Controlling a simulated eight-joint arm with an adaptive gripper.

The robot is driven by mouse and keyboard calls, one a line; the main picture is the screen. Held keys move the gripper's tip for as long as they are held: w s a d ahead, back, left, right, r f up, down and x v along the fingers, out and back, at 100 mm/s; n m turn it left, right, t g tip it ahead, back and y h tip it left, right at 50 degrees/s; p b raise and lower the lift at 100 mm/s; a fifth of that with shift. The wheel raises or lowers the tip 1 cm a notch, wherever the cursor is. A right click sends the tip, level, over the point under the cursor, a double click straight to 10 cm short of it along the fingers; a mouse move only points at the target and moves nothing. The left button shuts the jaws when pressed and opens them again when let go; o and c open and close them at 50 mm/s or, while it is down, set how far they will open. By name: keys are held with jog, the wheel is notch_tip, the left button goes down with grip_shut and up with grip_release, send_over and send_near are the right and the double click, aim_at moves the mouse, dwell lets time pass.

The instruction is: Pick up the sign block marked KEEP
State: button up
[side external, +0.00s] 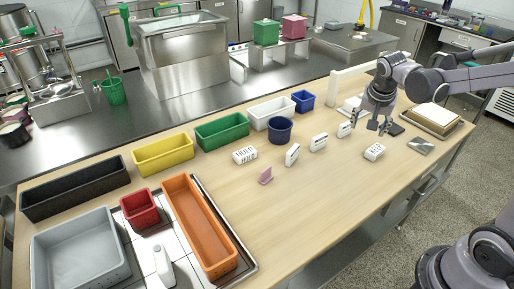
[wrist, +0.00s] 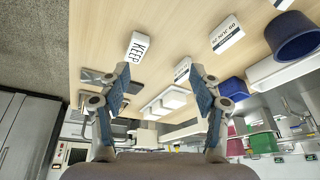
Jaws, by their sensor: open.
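The white sign block marked KEEP (side external: 374,152) sits on the wooden table at the right, in front of my gripper (side external: 371,125). In the wrist view the KEEP block (wrist: 139,46) lies beyond the left fingertip, its dark lettering readable. My gripper (wrist: 159,70) is open and empty, its two blue-padded fingers spread wide. It hangs above the table, apart from the block. Other white sign blocks stand to the left: one marked HOLD (side external: 245,155), and others (side external: 318,142) with print too small to read in the side view.
A blue round pot (side external: 280,130) and a row of bins, including a green bin (side external: 222,131), line the table's back. A pink piece (side external: 265,176) and an orange bin (side external: 200,228) are left. A wooden tray (side external: 434,119) is right. The table's front right is clear.

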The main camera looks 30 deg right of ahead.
aim_at(376, 149)
jog(key=shift+w+d+f+m+g+h, duration=0.3)
jog(key=shift+d+f+m, duration=0.55)
jog(key=shift+d+f, duration=1.35)
jog(key=shift+w+d+f+m+g+h, duration=0.1)
jog(key=shift+d+f+m+g, duration=0.5)
jog(key=shift+d+f, duration=1.55)
jog(key=shift+w+d+f+m+g+h, duration=0.15)
jog(key=shift+d+f+m, duration=1.15)
jog(key=shift+f, duration=1.55)
jog(key=shift+d+n, duration=0.2)
jog(key=shift+n, duration=0.05)
jog(key=shift+c, duration=0.3)
jog(key=c, duration=1.2)
